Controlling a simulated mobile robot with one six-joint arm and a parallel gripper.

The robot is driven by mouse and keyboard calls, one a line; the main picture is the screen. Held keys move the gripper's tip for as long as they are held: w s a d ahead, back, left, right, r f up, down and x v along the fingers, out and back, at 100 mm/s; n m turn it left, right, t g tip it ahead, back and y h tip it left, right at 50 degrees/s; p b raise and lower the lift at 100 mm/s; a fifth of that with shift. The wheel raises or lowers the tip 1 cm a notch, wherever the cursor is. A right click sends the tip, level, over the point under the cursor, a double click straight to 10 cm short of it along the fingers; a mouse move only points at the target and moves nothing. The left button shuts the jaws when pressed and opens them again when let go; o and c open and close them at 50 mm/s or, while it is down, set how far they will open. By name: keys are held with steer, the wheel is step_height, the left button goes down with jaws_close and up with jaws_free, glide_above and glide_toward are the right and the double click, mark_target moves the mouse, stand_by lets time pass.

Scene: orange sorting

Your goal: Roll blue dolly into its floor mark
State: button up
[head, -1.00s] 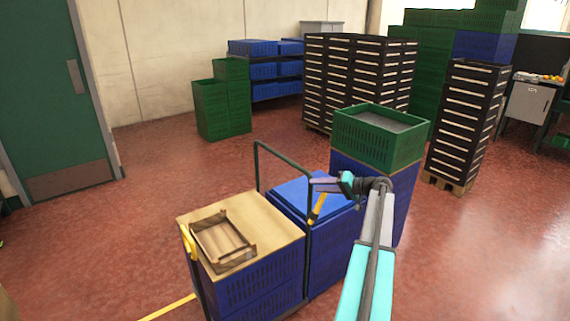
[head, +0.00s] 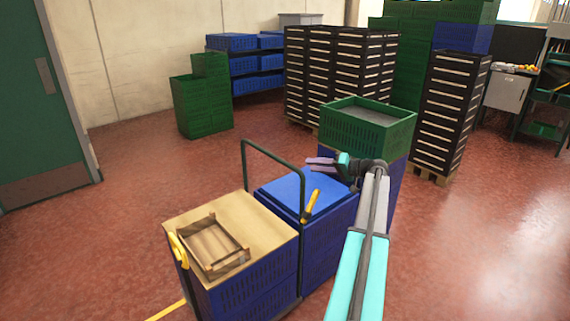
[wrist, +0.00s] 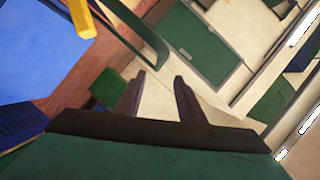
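A stack of blue crates with a blue lid (head: 290,192) stands in the lower middle of the head view, beside a dark green upright handle (head: 272,152); it looks like the blue dolly, its wheels hidden. The blue lid also shows at the left in the wrist view (wrist: 35,60). My gripper (head: 318,163) is above the lid's far right side, near a yellow grip (head: 309,206). In the wrist view the gripper's fingers (wrist: 158,82) are apart with nothing between them. A yellow floor line (head: 166,311) shows at the bottom left, mostly hidden behind crates.
Blue crates topped with a brown board (head: 190,215) and wooden tray (head: 213,245) stand close at the near left. A green crate (head: 366,128) on blue ones stands behind my arm. Black crate stacks (head: 340,75) are at the back. Red floor is clear left and right.

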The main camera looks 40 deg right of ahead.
mark_target(286, 163)
steer(key=p+x, duration=0.3)
steer(key=x, duration=0.9)
steer(key=shift+w+a, duration=0.1)
steer(key=shift+x, duration=0.85)
steer(key=shift+f, duration=0.1)
steer(key=shift+c, duration=0.2)
